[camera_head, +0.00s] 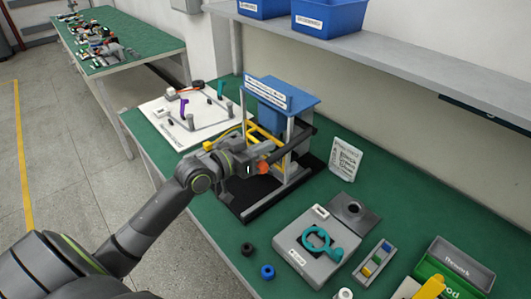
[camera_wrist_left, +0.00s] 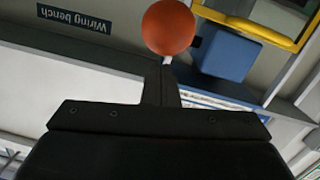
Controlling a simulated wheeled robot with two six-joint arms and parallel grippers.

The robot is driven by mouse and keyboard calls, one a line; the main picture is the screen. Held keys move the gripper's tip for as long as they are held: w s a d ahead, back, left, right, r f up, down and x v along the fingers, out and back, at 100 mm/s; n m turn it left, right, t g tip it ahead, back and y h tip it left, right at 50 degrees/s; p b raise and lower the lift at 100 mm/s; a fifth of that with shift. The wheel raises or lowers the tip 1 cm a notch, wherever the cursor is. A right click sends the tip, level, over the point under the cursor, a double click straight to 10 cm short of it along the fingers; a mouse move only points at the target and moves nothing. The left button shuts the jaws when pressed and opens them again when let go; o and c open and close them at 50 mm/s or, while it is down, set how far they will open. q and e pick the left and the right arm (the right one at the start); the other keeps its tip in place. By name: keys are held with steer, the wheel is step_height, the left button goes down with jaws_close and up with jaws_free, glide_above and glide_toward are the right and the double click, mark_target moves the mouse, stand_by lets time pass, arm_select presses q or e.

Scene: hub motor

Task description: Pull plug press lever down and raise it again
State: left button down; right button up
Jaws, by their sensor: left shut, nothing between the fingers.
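The plug press (camera_head: 273,95) stands on the green bench, with a blue top, a grey frame and yellow bars. Its dark lever (camera_head: 295,150) reaches forward and ends in an orange-red ball knob (camera_head: 263,167). The knob also shows in the left wrist view (camera_wrist_left: 168,27), just past my fingertips. My left gripper (camera_head: 248,170) is shut and empty, right beside the knob; whether it touches the knob I cannot tell. The shut fingers also show in the left wrist view (camera_wrist_left: 166,66). My right gripper is not in view.
A white board (camera_head: 165,112) with pegs lies behind my left arm. Right of the press stand a printed card (camera_head: 345,158), a grey box (camera_head: 300,262) with a teal ring, and a green bin (camera_head: 458,275). A black nut (camera_head: 247,249) and a blue nut (camera_head: 267,271) lie in front.

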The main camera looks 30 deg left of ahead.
mark_target(265, 161)
arm_select(q)
steer(key=shift+d+f, duration=0.2)
steer(key=shift+f, duration=0.65)
steer(key=shift+f, duration=0.1)
step_height(265, 161, down, 3)
steer(key=b, duration=0.3)
steer(key=shift+r, duration=0.2)
